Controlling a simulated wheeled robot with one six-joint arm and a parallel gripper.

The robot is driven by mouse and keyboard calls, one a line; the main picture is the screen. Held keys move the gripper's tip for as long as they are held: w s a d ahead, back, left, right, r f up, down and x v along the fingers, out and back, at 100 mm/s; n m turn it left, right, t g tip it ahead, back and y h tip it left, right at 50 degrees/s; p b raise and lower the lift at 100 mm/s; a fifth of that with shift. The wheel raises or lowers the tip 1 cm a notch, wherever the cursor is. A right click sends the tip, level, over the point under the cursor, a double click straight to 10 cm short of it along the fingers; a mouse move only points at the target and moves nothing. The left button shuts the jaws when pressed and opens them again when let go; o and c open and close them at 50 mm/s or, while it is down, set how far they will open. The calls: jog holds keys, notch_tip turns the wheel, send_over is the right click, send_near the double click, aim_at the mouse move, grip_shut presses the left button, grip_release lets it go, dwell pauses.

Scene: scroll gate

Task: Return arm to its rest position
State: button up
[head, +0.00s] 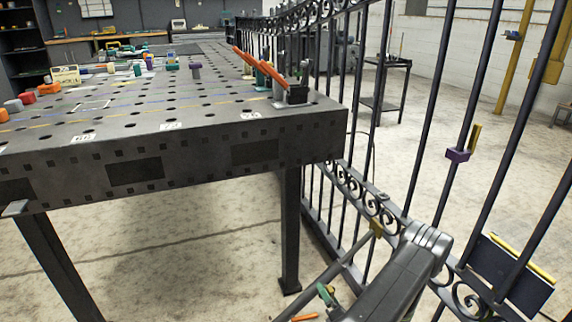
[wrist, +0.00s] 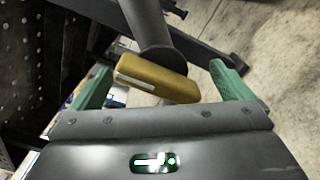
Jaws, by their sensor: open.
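My gripper (wrist: 160,74) is open in the wrist view, its two green fingers apart. A yellow-brown block (wrist: 158,80) on a dark round bar (wrist: 148,22) shows between the fingers, without visible contact with either. I cannot tell how far beyond the fingertips it is. In the head view my grey arm reaches in from the bottom right, in front of the dark scroll gate (head: 429,110). A green part of my gripper (head: 326,293) shows low beside the arm, and the rest is hidden. A small yellow-brown block (head: 376,229) sits by the gate's lower scrolls.
A dark perforated table (head: 190,152) stands at left, close to the gate. A purple block (head: 457,155) and a dark plate (head: 508,280) are on the gate's right bars. The floor (head: 190,265) below the table is mostly clear.

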jog(key=n+p, duration=0.2)
jog(key=n, duration=0.3)
jog(key=shift+r+n, duration=0.15)
jog(key=shift+n, duration=0.15)
jog(key=shift+n+p, duration=0.85)
jog(key=shift+n, duration=1.05)
jog(key=shift+s, duration=0.1)
